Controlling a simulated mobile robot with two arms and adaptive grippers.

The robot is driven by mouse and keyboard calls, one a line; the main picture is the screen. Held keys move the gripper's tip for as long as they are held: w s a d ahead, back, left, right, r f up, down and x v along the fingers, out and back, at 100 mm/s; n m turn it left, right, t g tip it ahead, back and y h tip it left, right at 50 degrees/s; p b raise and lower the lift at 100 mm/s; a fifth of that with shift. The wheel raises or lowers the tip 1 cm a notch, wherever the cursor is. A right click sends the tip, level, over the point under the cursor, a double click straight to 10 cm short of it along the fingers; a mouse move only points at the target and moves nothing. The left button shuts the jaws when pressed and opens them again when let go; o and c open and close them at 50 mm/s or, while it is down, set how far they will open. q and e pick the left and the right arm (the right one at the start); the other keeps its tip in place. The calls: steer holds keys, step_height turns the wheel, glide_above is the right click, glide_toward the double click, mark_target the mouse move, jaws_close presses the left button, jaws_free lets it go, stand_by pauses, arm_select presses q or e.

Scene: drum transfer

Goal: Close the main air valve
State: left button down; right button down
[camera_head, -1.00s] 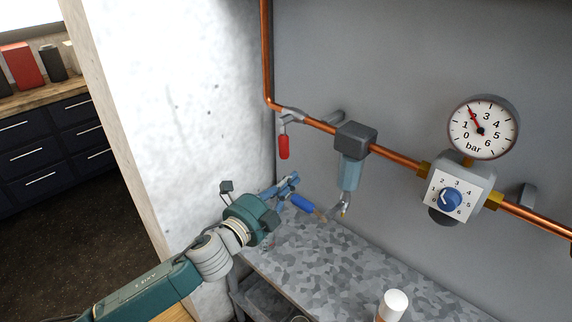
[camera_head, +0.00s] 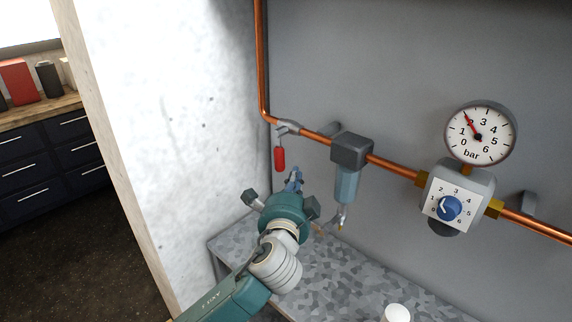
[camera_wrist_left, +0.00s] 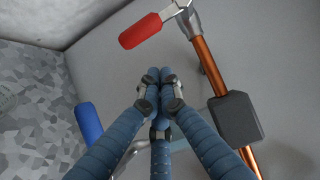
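The main air valve has a red lever handle (camera_head: 280,159) that hangs down from a grey valve body (camera_head: 287,127) on the copper pipe, at an angle to the pipe. In the left wrist view the red handle (camera_wrist_left: 140,31) is at the top, beyond the fingertips. My left gripper (camera_head: 294,178) is just below the red handle and apart from it. In the left wrist view its blue fingers (camera_wrist_left: 160,76) meet at the tips with nothing seen between them. My right gripper is not in view.
A filter (camera_head: 350,152), a regulator with a blue knob (camera_head: 449,208) and a gauge (camera_head: 479,134) sit along the copper pipe (camera_head: 397,168). A blue handle (camera_wrist_left: 88,121) is left of the fingers. Below is a speckled worktop (camera_head: 345,268) with a white-capped item (camera_head: 397,313).

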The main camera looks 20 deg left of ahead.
mark_target(282, 165)
arm_select(q)
steer(key=w+a+p, duration=0.1)
steer(key=w+a, duration=0.3)
steer(key=shift+f, duration=0.15)
steer(key=shift+a+f+b, duration=0.25)
steer(key=shift+a+b, duration=0.05)
steer(key=shift+b, duration=0.1)
steer(key=shift+w+a+m+t+b, duration=0.2)
steer(key=shift+a+m+t+b, duration=0.1)
steer(key=shift+m, duration=0.1)
steer(key=shift+r, duration=0.15)
